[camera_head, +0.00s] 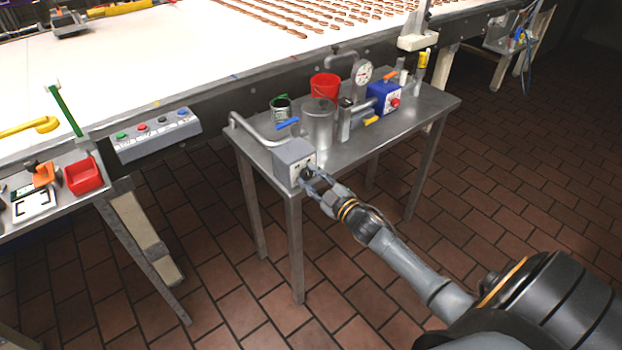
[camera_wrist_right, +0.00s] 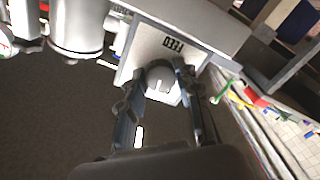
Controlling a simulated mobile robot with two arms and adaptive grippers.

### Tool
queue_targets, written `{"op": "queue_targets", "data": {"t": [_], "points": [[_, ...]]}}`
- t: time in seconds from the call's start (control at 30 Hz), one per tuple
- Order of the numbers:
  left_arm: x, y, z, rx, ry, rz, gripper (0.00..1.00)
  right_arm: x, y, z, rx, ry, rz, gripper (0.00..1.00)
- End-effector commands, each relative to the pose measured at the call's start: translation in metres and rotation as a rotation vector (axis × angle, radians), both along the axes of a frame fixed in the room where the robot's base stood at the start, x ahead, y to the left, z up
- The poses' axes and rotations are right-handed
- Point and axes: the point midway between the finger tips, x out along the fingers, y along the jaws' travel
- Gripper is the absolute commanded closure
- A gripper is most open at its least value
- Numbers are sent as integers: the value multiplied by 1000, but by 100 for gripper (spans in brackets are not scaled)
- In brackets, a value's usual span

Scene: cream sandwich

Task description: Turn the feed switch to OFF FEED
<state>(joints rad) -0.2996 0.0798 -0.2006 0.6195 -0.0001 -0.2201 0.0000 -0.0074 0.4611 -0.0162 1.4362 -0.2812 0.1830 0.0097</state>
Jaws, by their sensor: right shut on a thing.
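The feed switch box (camera_head: 293,160) is a grey box at the near left corner of the small metal table. In the right wrist view its face (camera_wrist_right: 145,45) carries the word FEED, upside down, above a round grey knob (camera_wrist_right: 160,76). My right gripper (camera_head: 308,178) is at the front of the box. In the wrist view the fingers of my right gripper (camera_wrist_right: 162,85) are on either side of the knob and shut on it. The knob's pointer setting and the OFF label cannot be read. My left gripper is not in view.
The small metal table (camera_head: 425,112) also carries a metal canister (camera_head: 318,125), a red bucket (camera_head: 324,86), a gauge (camera_head: 364,71) and a blue box (camera_head: 383,97). A conveyor (camera_head: 150,60) runs behind it. A button panel (camera_head: 155,135) and a red bin (camera_head: 83,176) are at left.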

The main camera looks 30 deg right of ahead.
Motion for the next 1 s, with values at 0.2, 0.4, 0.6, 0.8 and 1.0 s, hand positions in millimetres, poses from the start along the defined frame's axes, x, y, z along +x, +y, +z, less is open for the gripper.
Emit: {"op": "queue_targets", "data": {"t": [0.2, 0.4, 0.6, 0.8, 1.0], "points": [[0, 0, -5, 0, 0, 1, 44, 0, 0, -1, -190, -15, 0, 98], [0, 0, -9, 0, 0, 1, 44, 0, 0, -1, -331, -27, 1, 98], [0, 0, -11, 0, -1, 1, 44, 0, 0, -1, -426, -33, 1, 99], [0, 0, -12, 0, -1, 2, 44, 0, 0, -1, -473, -36, 1, 99], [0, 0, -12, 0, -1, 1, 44, 0, 0, -1, -488, -37, 2, 98]]}}
